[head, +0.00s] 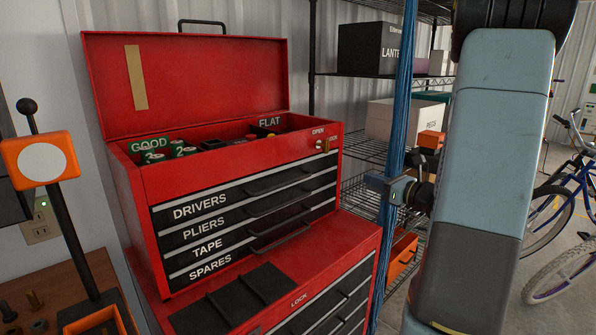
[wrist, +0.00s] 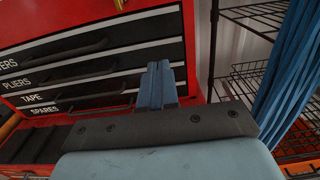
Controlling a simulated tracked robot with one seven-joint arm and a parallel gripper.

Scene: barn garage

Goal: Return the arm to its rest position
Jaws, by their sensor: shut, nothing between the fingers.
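My arm stands upright at the right of the head view, its blue-grey link in front of the shelving. In the head view I cannot make out the fingertips clearly. In the wrist view my gripper (wrist: 158,72) shows as two blue-grey fingers pressed together with nothing between them. The fingers point toward the red tool chest (wrist: 178,58) and its labelled drawers. I cannot tell how far they are from the chest.
The red tool chest (head: 215,162) stands at left with its lid up and drawers shut. Wire shelving (head: 350,148) with boxes stands behind, beside a hanging blue cloth (head: 400,90). Bicycles (head: 560,215) stand at the far right. A wooden bench (head: 45,290) is at lower left.

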